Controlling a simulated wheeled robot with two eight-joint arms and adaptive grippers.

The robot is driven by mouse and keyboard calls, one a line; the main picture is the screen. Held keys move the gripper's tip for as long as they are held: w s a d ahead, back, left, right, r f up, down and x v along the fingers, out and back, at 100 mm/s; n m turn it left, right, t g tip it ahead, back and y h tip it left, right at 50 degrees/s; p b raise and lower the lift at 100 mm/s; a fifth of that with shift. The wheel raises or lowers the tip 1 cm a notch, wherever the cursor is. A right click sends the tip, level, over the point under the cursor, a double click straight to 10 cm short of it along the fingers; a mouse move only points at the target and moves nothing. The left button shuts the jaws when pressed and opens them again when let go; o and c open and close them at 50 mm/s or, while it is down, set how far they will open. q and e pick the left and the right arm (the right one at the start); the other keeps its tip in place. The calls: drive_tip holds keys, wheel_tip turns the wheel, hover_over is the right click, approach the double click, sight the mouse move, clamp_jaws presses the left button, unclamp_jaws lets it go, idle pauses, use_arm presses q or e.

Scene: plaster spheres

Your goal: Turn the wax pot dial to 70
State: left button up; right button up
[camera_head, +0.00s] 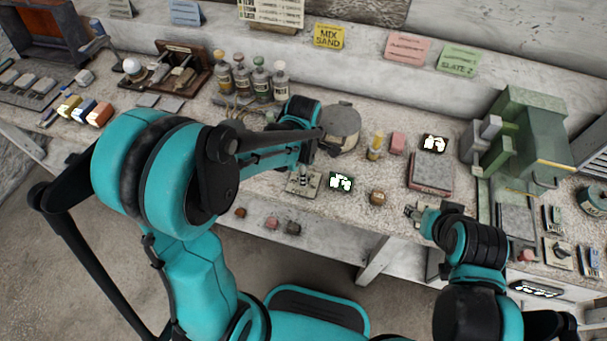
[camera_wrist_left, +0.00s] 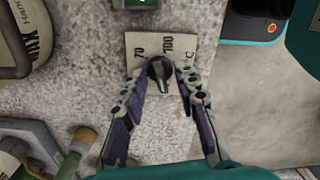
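The wax pot dial is a black knob (camera_wrist_left: 160,70) on a pale plate (camera_wrist_left: 135,45) printed with 70, 100 and °C in the left wrist view. Its plate (camera_head: 293,187) also shows on the bench in the head view. My left gripper (camera_wrist_left: 162,78) has its fingertips on both sides of the knob, seemingly touching it. The knob's pointer is too dark to read. A round grey pot (camera_head: 341,120), probably the wax pot, stands behind the dial. My right gripper (camera_head: 420,214) is at the bench's front edge; its fingers are too small to judge.
A dark display (camera_head: 341,182) with white marks sits right of the dial. Several bottles (camera_head: 262,82) stand behind my left arm. A reddish-edged slab (camera_head: 431,173) and a green machine (camera_head: 525,135) are to the right.

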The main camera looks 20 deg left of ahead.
use_arm(q)
clamp_jaws()
